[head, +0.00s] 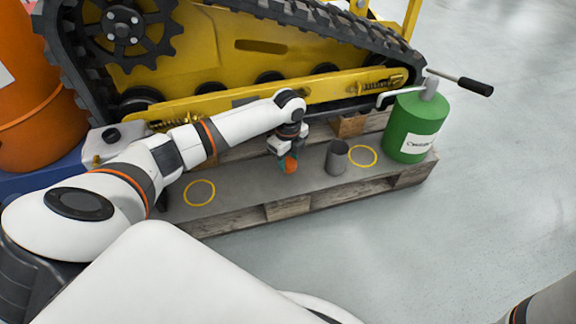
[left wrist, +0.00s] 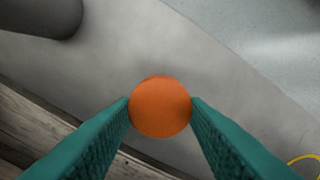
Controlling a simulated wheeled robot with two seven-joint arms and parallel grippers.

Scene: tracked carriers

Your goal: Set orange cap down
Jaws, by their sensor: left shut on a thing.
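The orange cap (head: 290,165) is small and round. My left gripper (head: 285,160) is shut on it, over the grey board on the pallet. In the left wrist view the cap (left wrist: 160,106) sits between the two green fingers (left wrist: 160,112), touching both. I cannot tell whether its underside touches the board. Two yellow rings are marked on the board, a left ring (head: 199,193) and a right ring (head: 362,156); both look empty. The cap is between them, apart from both. My right gripper is out of view.
A grey cylinder (head: 336,160) stands just right of the cap. A green can (head: 416,128) with a spout stands at the pallet's right end. The yellow tracked carrier (head: 270,50) rises behind. An orange drum (head: 35,110) is at left. The board's front strip is clear.

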